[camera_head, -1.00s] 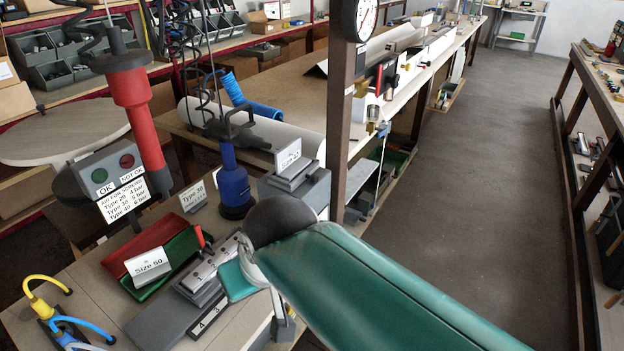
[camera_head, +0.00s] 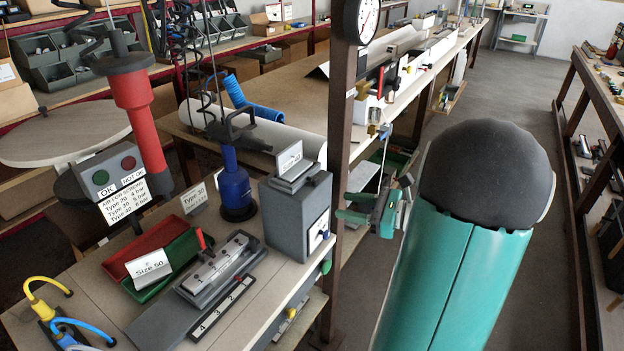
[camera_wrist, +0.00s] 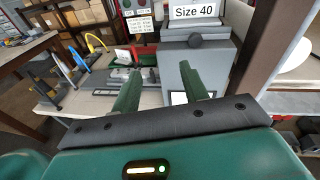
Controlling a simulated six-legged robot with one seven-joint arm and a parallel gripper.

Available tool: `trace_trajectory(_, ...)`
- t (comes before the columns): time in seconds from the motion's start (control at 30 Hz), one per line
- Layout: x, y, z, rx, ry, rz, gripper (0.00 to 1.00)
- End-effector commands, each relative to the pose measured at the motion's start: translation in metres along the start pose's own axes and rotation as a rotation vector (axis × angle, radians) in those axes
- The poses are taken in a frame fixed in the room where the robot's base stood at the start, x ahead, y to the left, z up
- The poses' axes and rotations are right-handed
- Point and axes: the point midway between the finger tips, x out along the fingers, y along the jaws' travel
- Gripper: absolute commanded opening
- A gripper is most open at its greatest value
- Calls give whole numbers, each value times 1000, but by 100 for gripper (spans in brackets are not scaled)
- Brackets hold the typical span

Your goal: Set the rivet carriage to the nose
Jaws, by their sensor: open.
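A grey slide fixture (camera_head: 215,270) lies on the near bench, with a long block, a red lever (camera_head: 206,244) and a numbered strip (camera_head: 222,307) along its front. I cannot tell which part is the rivet carriage or its nose. My gripper (camera_head: 342,206) is open and empty, its green fingers pointing left, just right of a grey box (camera_head: 297,215) with a white dial face. In the wrist view the two fingers (camera_wrist: 165,75) stand apart in front of that box (camera_wrist: 205,65); the fixture (camera_wrist: 120,82) shows beyond the left finger.
Red and green trays (camera_head: 165,262) with a "Size 50" sign sit behind the fixture. A blue tool (camera_head: 234,185) stands near the box. A dark post (camera_head: 342,110) rises close to my gripper. Yellow and blue hoses (camera_head: 55,315) are at the bench's left. The aisle floor (camera_head: 520,130) is clear.

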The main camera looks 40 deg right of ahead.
Motion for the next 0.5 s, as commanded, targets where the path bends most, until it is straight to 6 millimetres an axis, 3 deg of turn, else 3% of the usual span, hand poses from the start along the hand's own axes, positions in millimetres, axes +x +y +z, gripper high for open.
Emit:
trace_trajectory(0.03,-18,-16,-8,50,-40,-66,44)
trace_trajectory(0.1,-33,-29,-13,91,-81,-127,44)
trace_trajectory(0.2,-43,-38,-16,115,-110,-167,44)
trace_trajectory(0.37,-31,-41,-14,116,-113,-166,44)
trace_trajectory(0.5,-8,-44,-12,115,-112,-165,44)
